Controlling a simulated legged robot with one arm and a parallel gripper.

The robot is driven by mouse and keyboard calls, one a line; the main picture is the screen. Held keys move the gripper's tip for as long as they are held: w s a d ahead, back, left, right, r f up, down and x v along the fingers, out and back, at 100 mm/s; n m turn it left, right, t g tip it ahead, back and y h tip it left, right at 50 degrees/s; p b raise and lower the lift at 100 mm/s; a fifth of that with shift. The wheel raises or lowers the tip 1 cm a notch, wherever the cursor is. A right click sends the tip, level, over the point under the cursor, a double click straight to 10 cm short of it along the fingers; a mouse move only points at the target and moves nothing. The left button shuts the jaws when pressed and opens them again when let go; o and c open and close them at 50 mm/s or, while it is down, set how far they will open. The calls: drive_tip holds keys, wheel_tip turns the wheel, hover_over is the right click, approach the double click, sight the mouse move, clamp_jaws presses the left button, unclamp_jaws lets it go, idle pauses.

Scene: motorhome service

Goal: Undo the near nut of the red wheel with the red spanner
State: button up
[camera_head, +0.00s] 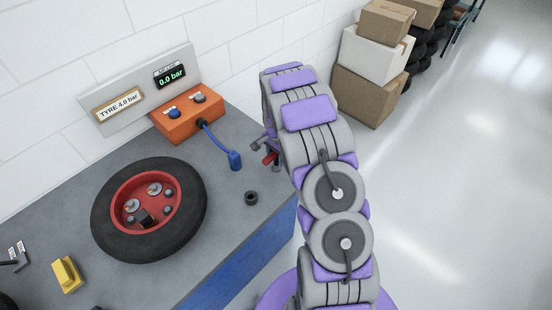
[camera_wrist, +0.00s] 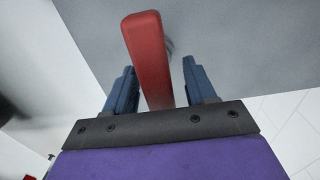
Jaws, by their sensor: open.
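The wheel, a black tyre (camera_head: 101,222) around a red hub (camera_head: 122,190), lies flat on the bench in the head view. Several grey and dark nuts or fittings sit on the hub; a dark blocky piece (camera_head: 146,218) is toward its near side. The red spanner (camera_wrist: 146,45) shows in the wrist view as a red handle between the two blue fingers of my gripper (camera_wrist: 159,68). The fingers are open, with gaps on both sides of the handle. In the head view a small red end (camera_head: 270,158) shows beside my arm, which hides most of my gripper.
The grey bench (camera_head: 212,215) holds an orange box (camera_head: 187,117) with a blue-cabled plug (camera_head: 235,160), a small dark ring (camera_head: 251,197) and a yellow block (camera_head: 67,274). A panel reading 0.0 bar stands behind. Cardboard boxes (camera_head: 366,94) stand at the back right; floor there is clear.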

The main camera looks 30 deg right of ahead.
drive_tip(key=shift+d, duration=0.2)
drive_tip(key=shift+c, duration=0.2)
drive_tip(key=shift+a+r, duration=0.1)
drive_tip(key=shift+a, duration=0.4)
drive_tip(key=c, duration=0.5)
drive_tip(key=shift+c, duration=1.3)
drive_tip(key=shift+d, duration=0.15)
clamp_jaws()
drive_tip(key=shift+d, duration=0.15)
